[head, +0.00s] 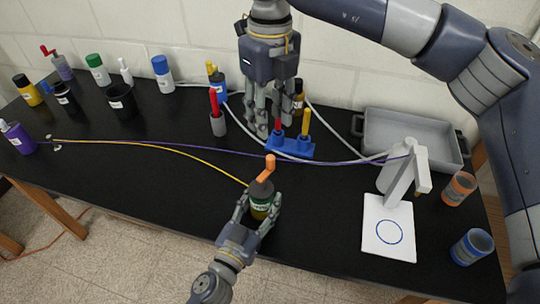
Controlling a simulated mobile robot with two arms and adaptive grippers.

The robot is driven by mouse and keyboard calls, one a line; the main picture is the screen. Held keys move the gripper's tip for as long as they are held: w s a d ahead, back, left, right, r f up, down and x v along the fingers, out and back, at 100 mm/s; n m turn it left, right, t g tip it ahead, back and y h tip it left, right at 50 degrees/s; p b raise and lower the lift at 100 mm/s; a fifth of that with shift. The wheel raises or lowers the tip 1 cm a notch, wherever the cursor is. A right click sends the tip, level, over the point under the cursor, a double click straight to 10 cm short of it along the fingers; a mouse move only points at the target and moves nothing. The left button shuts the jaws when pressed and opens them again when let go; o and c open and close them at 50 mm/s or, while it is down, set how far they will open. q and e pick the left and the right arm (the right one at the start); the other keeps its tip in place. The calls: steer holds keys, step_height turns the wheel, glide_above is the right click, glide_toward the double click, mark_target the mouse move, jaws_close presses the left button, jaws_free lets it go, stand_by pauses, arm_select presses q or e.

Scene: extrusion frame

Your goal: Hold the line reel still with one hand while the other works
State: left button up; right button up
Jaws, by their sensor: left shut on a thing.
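The line reel (262,190) looks like a dark, upright cylinder with a green and yellow label and an orange crank on top. It is near the front edge of the black bench. A yellow line (185,153) runs from it to a small fitting (57,141) at the left. My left gripper (258,212) is shut on the reel, one finger on each side. My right gripper (262,122) points down behind the reel, apart from it, beside a blue holder (288,149) with a red and a yellow upright piece. Its fingers overlap, so its opening is unclear.
A purple line (215,149) crosses the bench from a purple bottle (18,138) to a white stand (401,172). Several bottles line the back left. A grey tray (415,135), a white circle-marked card (389,230) and two jars (472,247) are at the right. The front left bench is clear.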

mark_target(270, 156)
step_height(270, 156, down, 12)
steer(key=shift+r, duration=0.1)
stand_by(0.4)
jaws_close()
